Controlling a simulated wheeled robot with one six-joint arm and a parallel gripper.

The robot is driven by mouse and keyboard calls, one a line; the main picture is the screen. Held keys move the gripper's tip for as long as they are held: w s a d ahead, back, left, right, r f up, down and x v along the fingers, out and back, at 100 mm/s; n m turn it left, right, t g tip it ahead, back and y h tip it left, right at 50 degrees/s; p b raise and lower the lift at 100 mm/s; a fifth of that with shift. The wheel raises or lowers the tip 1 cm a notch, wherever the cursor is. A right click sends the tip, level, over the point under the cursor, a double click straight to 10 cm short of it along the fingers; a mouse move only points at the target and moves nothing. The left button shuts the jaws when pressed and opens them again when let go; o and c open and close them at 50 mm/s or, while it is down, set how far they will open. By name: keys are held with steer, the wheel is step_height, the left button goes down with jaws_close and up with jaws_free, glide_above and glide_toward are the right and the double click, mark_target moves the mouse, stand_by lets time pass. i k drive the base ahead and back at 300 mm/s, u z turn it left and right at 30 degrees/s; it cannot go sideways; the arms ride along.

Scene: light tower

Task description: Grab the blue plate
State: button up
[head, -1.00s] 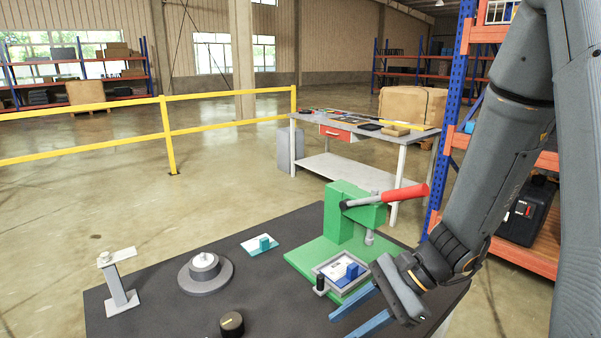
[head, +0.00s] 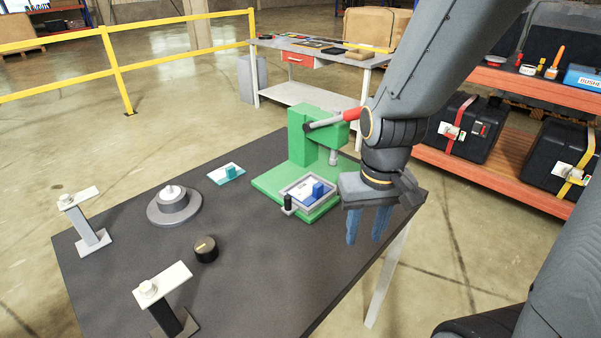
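The blue plate (head: 302,196) is a small white-and-blue plate with a blue upright block on it. It lies in a grey-rimmed tray (head: 286,188) on the base of the green press (head: 300,150). A teal-blocked plate (head: 226,173) lies apart on the dark table, to the left. My gripper (head: 365,240) is to the right of the tray, near the table's right edge. Its two blue fingers point down, apart, with nothing seen between them. Its height above the table is hard to tell.
The press has a red-tipped lever (head: 335,120) close to my arm, and a black knob (head: 288,203) stands by the tray. A grey round base (head: 174,205), a black dial (head: 205,249) and two posts stand left. The table's front middle is clear.

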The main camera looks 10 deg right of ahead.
mark_target(309, 186)
steer(key=k, duration=0.5)
steer(key=z, duration=1.6)
steer(key=i, duration=0.7)
steer(key=u, duration=2.3)
